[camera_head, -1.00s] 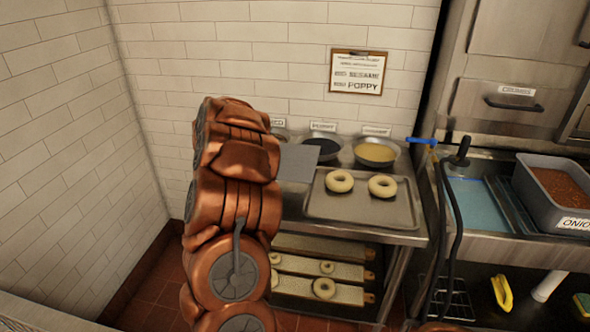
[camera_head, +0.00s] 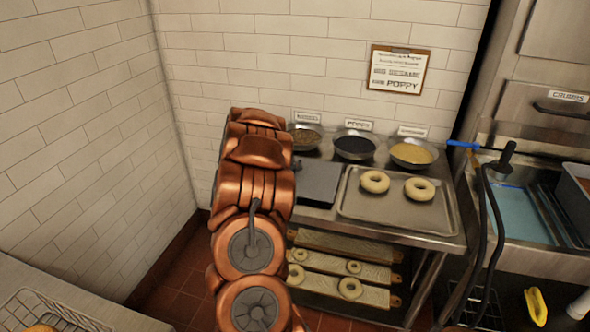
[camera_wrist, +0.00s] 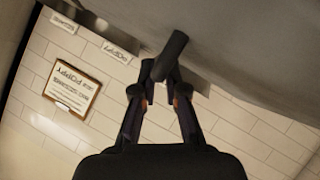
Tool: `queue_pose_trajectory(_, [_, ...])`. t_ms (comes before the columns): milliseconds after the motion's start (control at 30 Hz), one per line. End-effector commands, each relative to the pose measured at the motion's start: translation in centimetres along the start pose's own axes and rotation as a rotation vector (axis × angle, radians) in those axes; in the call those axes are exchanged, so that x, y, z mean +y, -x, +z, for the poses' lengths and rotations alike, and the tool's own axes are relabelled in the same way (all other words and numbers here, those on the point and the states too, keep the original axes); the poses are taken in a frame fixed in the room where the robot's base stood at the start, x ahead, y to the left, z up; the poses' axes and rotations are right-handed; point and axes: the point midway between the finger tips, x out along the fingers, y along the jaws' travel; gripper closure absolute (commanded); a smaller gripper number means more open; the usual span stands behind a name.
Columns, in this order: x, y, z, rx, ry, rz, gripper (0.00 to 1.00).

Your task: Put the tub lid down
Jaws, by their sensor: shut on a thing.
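The tub lid (camera_head: 320,183) is a flat grey slab with a dark front edge, at the left end of the steel table, left of the bagel tray. In the wrist view the lid (camera_wrist: 245,50) spans the top as a broad grey surface. My gripper (camera_wrist: 163,85) is shut on the lid's dark bar-like handle (camera_wrist: 170,55). In the head view my copper arm hides most of the gripper and the lid's left side. I cannot tell whether the lid touches the table or hangs just above it.
A tray (camera_head: 400,224) with two bagels is right of the lid. A seed bowl (camera_head: 304,138), a poppy bowl (camera_head: 354,146) and a yellow-filled bowl (camera_head: 412,153) stand behind. Bagel boards (camera_head: 345,272) lie on the shelf below. A sink (camera_head: 525,215) is at right.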

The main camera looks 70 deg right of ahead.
Motion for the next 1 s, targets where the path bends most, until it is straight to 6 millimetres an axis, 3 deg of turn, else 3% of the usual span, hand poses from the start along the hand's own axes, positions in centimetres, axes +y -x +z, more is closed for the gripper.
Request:
queue_pose_trajectory(467, [-0.43,-0.46,0.63,0.000,0.000,0.001,1.00])
queue_pose_trajectory(500, [-0.47,-0.50,0.70,0.000,0.000,0.001,0.87])
queue_pose_trajectory(733, [-0.46,-0.49,0.67,0.000,-0.001,0.001,0.64])
queue_pose_trajectory(1000, [-0.45,-0.49,0.66,0.000,-0.001,0.001,0.63])
